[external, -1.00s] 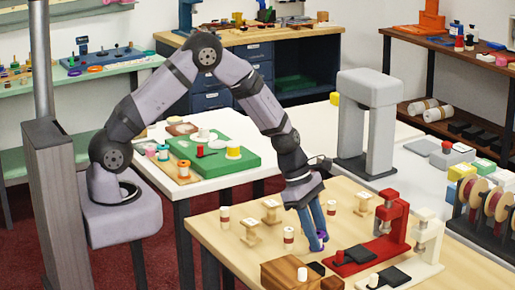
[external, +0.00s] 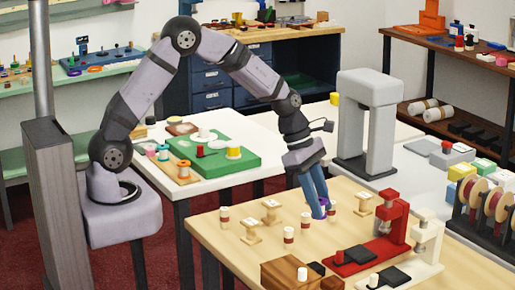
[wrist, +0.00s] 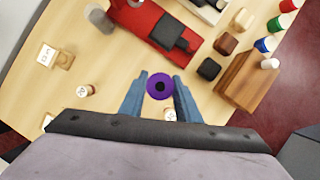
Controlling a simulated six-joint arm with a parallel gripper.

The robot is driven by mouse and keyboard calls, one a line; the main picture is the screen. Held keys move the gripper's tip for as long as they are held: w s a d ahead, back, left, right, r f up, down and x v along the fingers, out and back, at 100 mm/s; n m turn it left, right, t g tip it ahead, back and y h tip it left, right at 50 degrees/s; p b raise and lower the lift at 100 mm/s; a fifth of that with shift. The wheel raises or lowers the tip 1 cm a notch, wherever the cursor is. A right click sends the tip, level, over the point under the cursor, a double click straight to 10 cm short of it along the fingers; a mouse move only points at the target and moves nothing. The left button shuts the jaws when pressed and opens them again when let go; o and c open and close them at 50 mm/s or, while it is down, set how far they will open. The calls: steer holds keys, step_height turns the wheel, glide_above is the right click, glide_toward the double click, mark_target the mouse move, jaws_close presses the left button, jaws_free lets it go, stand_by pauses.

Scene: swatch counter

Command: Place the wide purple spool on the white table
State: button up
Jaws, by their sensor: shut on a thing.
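The wide purple spool (wrist: 160,82) shows in the wrist view as a purple ring with a dark centre, between my two blue fingers. My gripper (wrist: 160,92) is shut on it. In the external view, my gripper (external: 320,210) points down above the wooden table, and only a small part of the purple spool (external: 317,214) shows at the fingertips. The spool appears to be held above the tabletop. The white table (external: 262,128) stands behind and left of the wooden table, with a green board (external: 214,166) on it.
The wooden table (external: 222,246) holds several spools, a red press (external: 390,225), a cream press (external: 428,240) and a brown wooden block (external: 290,272). A tall grey machine (external: 365,120) stands on a white surface behind. Bare white tabletop shows beside the green board.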

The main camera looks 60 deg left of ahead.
steer(key=shift+r, duration=0.4)
